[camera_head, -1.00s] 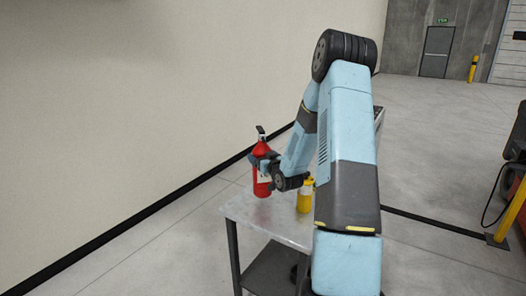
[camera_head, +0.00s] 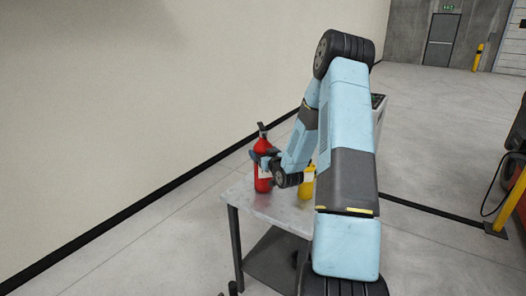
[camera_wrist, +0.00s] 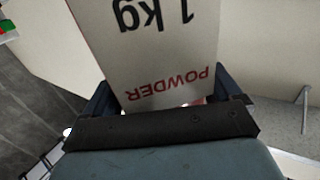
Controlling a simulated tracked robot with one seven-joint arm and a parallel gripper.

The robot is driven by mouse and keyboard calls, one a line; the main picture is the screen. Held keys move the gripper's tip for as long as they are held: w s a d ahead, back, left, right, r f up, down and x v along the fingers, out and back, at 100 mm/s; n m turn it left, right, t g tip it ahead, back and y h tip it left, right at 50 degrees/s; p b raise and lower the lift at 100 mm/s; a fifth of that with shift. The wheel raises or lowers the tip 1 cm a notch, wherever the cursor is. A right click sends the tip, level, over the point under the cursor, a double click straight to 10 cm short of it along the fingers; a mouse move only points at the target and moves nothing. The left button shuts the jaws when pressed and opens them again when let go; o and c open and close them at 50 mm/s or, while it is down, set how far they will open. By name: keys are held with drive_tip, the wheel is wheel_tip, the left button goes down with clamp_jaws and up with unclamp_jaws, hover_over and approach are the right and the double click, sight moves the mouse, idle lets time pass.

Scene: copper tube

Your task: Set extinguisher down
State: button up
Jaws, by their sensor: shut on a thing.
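The red fire extinguisher (camera_head: 263,165) with a black top stands upright at the far left part of the grey metal table (camera_head: 240,200). In the head view its base appears at the table top; I cannot tell whether it fully rests there. My gripper (camera_head: 262,160) is shut around its body from the right. In the wrist view the extinguisher's pale label (camera_wrist: 165,50), reading "1 kg" and "POWDER", fills the space between the fingers of my gripper (camera_wrist: 168,95). The rest of the extinguisher is hidden there.
A yellow bottle (camera_head: 307,182) stands on the table just right of the extinguisher, partly behind my arm. The table's near left corner is bare. A pale wall runs along the left, with open floor between.

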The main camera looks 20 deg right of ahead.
drive_tip(key=o, duration=1.8)
drive_tip(key=shift+c, duration=0.2)
drive_tip(key=shift+r, duration=0.15)
drive_tip(key=s, duration=1.2)
drive_tip(key=s+a+r+g+h, duration=0.1)
drive_tip(key=s+a+r+g, duration=0.25)
drive_tip(key=r, duration=0.45)
drive_tip(key=s+a+r+g+h, duration=0.2)
drive_tip(key=a+r+g, duration=0.2)
drive_tip(key=r, duration=0.4)
drive_tip(key=s+a+r+g, duration=0.1)
drive_tip(key=s+a+r, duration=0.2)
drive_tip(key=s, duration=0.5)
drive_tip(key=s+a+r+g+y, duration=0.1)
drive_tip(key=s+a, duration=0.3)
drive_tip(key=s, duration=0.5)
drive_tip(key=s+a+r+g+y, duration=0.1)
drive_tip(key=s+a+r+g, duration=0.2)
drive_tip(key=s, duration=0.5)
drive_tip(key=shift+v, duration=0.9)
